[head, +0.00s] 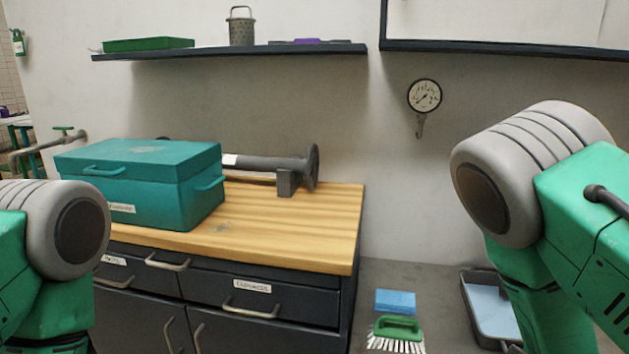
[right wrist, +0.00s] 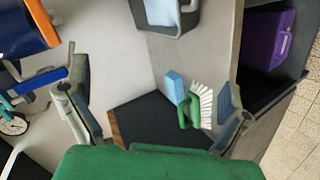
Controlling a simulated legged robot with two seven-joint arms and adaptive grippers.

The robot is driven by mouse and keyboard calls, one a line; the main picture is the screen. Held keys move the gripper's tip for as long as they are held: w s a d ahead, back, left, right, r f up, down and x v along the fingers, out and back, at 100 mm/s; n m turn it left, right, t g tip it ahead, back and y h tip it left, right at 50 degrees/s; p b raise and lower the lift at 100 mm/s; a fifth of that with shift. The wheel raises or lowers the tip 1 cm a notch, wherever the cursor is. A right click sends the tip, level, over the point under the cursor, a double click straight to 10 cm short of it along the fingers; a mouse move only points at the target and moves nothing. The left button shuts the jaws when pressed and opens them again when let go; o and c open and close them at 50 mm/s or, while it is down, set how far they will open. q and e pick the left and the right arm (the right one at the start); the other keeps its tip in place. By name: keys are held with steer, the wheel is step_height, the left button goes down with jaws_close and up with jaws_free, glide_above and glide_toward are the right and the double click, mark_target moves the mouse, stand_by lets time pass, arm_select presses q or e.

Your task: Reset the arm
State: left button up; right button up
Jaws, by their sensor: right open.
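My right gripper (right wrist: 152,88) shows in the right wrist view with its two fingers spread wide and nothing between them. In the head view my right arm (head: 545,190) comes in from the right with its elbow raised, and its gripper is out of the picture. My left arm (head: 50,240) shows at the lower left edge, and its gripper is out of view. A green scrubbing brush (head: 397,335) with white bristles and a blue sponge (head: 395,301) lie on a grey surface. In the right wrist view the brush (right wrist: 195,106) and sponge (right wrist: 174,87) appear beyond the fingers.
A teal toolbox (head: 140,185) and a grey flanged pipe (head: 270,165) rest on the wooden-topped cabinet (head: 300,225). A grey tray (head: 487,310) sits beside my right arm. A wall shelf (head: 235,53) and gauge (head: 424,95) are behind. A purple bin (right wrist: 267,38) shows in the right wrist view.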

steer(key=s+a+f+m+g+y, duration=0.1)
steer(key=s+a+f+m+g, duration=0.2)
steer(key=s, duration=0.6)
steer(key=s+a+f+m+g+y, duration=0.1)
steer(key=s+a+f+m+g, duration=0.2)
steer(key=s+f, duration=0.4)
steer(key=s+a+f+m+g+y, duration=0.2)
steer(key=s+a+f+g, duration=0.3)
steer(key=s, duration=0.7)
steer(key=shift+a+m, duration=0.15)
steer(key=shift+m, duration=0.55)
steer(key=shift+s, duration=0.1)
